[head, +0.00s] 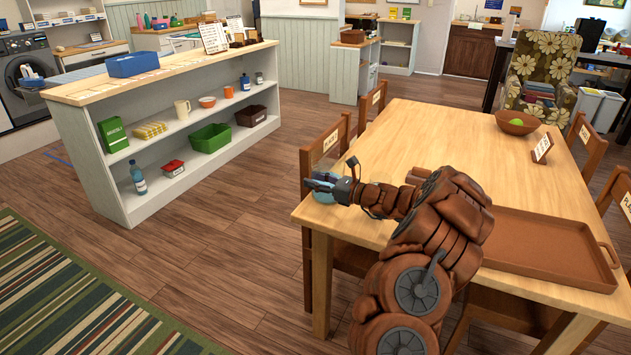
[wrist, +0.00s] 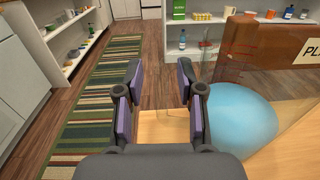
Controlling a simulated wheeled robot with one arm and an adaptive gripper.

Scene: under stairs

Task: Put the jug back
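The jug (head: 324,195) looks like a clear, bluish vessel near the left corner of the wooden table (head: 430,135), partly hidden behind my gripper (head: 332,184). In the wrist view, a light blue round body (wrist: 238,122) with faint clear outlines above it shows right of my gripper (wrist: 158,82); I take it to be the jug. The two fingers stand apart with a wide gap. Faint clear edges pass behind or between them, and I cannot tell whether they touch the jug. The table top shows below the gap.
A brown tray (head: 545,252) lies on the table's near right part. A bowl (head: 517,124) and a small sign (head: 542,148) stand farther back. A white shelf unit (head: 165,196) with several items stands left across open floor. Chairs (head: 326,146) line the table.

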